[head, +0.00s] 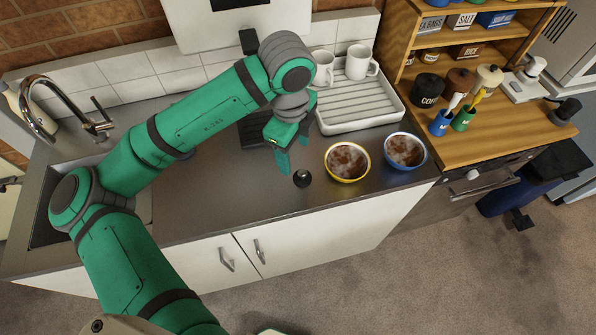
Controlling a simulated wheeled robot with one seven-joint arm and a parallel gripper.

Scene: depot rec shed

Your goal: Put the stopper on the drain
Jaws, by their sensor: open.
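A small black round stopper (302,179) with a knob lies on the grey metal counter, left of a yellow-rimmed bowl. My gripper (285,166) points down just left of and behind the stopper. Its green fingers are open and it looks empty; they appear apart from the stopper. The sink (43,228) is set into the left end of the counter. My arm covers most of the sink, and the drain is hidden from view.
A yellow-rimmed bowl (347,161) and a blue-rimmed bowl (405,151), both dirty inside, stand right of the stopper. A white drying rack (385,112) with mugs stands behind. A curved faucet (40,112) rises behind the sink. The front counter (235,205) is clear.

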